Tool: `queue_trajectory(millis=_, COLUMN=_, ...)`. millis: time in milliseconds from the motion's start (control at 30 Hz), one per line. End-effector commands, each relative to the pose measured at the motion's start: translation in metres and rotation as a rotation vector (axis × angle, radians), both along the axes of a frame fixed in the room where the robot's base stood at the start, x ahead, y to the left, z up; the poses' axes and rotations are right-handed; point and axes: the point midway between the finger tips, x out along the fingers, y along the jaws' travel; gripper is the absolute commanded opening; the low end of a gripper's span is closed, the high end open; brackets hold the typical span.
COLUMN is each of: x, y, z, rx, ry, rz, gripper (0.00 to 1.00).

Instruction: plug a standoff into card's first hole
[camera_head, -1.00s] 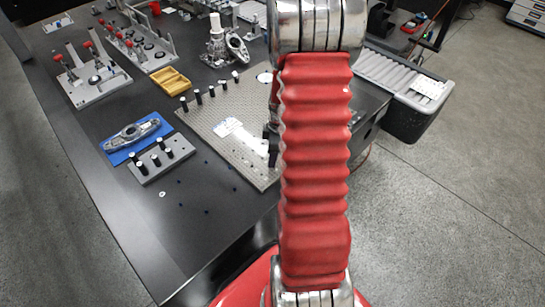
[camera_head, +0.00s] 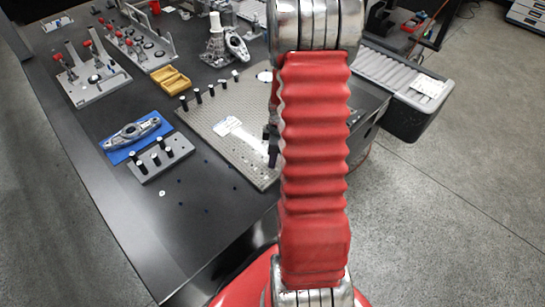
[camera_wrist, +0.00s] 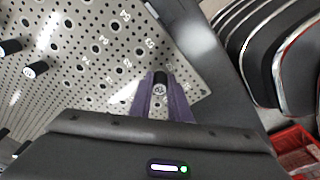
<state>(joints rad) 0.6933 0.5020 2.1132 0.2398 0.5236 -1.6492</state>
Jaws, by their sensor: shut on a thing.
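My gripper (camera_wrist: 161,98), with purple fingers, is shut on a dark standoff (camera_wrist: 160,79) in the wrist view. The standoff's light round end faces the camera. It appears over the grey perforated plate (camera_wrist: 95,75), near the plate's edge; I cannot tell whether it touches the plate.
A grey block (camera_head: 162,164) with several black standoffs sits left of the plate. Nearby are a blue mat (camera_head: 118,157) with a metal part, a yellow tray (camera_head: 175,82) and clamp fixtures (camera_head: 95,80).

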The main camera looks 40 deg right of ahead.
Motion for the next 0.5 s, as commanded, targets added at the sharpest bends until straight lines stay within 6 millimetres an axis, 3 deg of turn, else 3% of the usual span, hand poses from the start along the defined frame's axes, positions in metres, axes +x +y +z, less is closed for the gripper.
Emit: queue_trajectory(millis=500, x=0.0, y=-0.0001, z=-0.0072, rx=0.0, ry=0.0, rz=0.0, gripper=0.0)
